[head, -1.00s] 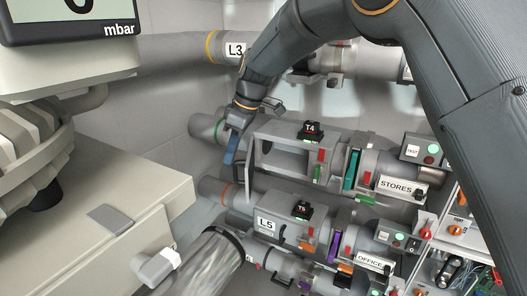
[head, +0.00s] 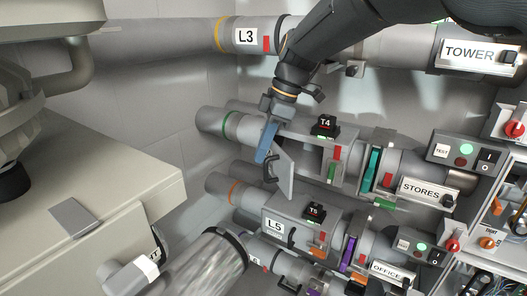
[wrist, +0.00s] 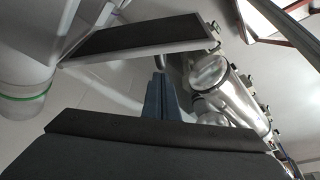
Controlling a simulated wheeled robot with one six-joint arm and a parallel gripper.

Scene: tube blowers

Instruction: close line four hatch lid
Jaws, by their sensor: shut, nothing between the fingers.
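Line four is the grey tube with a green band (head: 229,125) and the T4 box (head: 325,125). Its hatch lid (head: 285,174) is a grey plate with a dark handle (head: 269,172), standing out open from the front of the housing. My gripper (head: 262,158), with blue fingers, is shut and empty at the left, handle side of the lid. I cannot tell whether it touches. In the wrist view my fingertips (wrist: 160,82) point up below a dark-faced panel (wrist: 145,36) with a pale edge, which seems to be the lid.
The L5 housing (head: 276,228) with its T5 box lies just below the lid. The L3 tube (head: 205,35) runs above. A beige cabinet (head: 100,185) stands at left. The STORES switch box (head: 463,154) is at right. Free room lies left of the lid.

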